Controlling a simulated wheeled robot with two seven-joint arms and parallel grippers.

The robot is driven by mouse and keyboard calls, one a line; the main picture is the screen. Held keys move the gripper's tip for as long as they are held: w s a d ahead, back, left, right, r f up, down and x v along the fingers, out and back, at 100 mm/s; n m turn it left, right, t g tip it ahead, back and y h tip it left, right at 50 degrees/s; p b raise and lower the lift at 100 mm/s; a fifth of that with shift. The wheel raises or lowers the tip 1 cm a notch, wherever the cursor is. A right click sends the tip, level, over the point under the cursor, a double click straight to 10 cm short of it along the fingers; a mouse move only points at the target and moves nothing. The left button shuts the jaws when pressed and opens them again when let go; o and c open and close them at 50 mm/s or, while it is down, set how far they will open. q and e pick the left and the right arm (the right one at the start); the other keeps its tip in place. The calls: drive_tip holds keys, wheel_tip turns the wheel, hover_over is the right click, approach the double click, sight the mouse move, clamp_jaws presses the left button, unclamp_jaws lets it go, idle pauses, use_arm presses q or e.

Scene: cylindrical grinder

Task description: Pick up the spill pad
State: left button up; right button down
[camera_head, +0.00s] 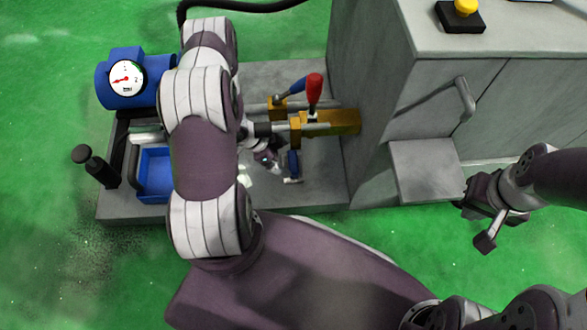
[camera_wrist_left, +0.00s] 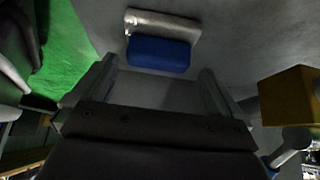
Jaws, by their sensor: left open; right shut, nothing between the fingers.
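A small blue piece with a silvery edge (camera_head: 293,164), which may be the spill pad, lies on the grey machine bed. It also shows in the left wrist view (camera_wrist_left: 158,53), just ahead of my left fingertips and roughly centred between them. My left gripper (camera_wrist_left: 157,85) is open and empty, its two fingers spread on either side of the view. In the head view my left gripper (camera_head: 266,160) is low over the bed, left of the blue piece and partly hidden by my arm. My right gripper (camera_head: 485,240) is shut and empty at the right, over the green floor.
An orange block (camera_head: 345,122) with a red-knobbed lever (camera_head: 313,85) stands behind the blue piece. A blue gauge unit (camera_head: 126,78) and blue tray (camera_head: 154,172) are at the left. A grey cabinet (camera_head: 360,60) rises at the right. The front floor is clear.

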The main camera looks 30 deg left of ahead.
sight(290, 161)
use_arm(q)
drive_tip(key=b+x, duration=0.1)
drive_tip(key=x, duration=0.1)
drive_tip(key=b+x, duration=0.2)
drive_tip(key=shift+s+f, duration=0.15)
drive_tip(key=shift+s, duration=0.05)
drive_tip(key=shift+w+d+f, duration=0.15)
drive_tip(key=shift+f, duration=0.05)
drive_tip(key=shift+r, duration=0.25)
drive_tip(key=c, duration=0.7)
drive_tip(key=shift+c, duration=0.2)
wheel_tip(290, 161, up, 7)
drive_tip(key=p, duration=0.6)
drive_tip(key=shift+p, duration=0.4)
drive_tip(key=s+a+p, duration=0.2)
drive_tip(key=s+a, duration=0.3)
drive_tip(key=a, duration=0.3)
drive_tip(key=s+a+p, duration=0.3)
drive_tip(key=s+a, duration=0.2)
drive_tip(key=a, duration=0.4)
drive_tip(key=shift+s+p, duration=0.2)
drive_tip(key=shift+p, duration=0.1)
